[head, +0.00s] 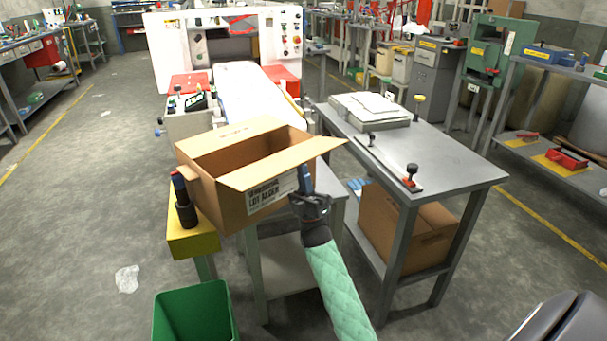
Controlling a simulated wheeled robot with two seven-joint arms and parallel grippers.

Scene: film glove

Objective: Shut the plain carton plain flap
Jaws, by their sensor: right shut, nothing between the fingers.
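The carton (222,198) is a brown cardboard box with a printed label on its near side. It stands on a small table in the middle of the view. Its near flap (285,163) sticks outward, tilted toward me and to the right, and the top is open with the dark inside showing. My right gripper (306,178) is shut and empty. It is upright beside the carton's near right side, close under the flap's edge; I cannot tell whether it touches. My left gripper is not in view.
A yellow stand (193,242) with a dark bottle (185,205) adjoins the carton at left. A green bin (194,316) is on the floor in front. A grey table (450,168) stands close on the right, with another carton (405,230) on its lower shelf. Floor at left is mostly clear.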

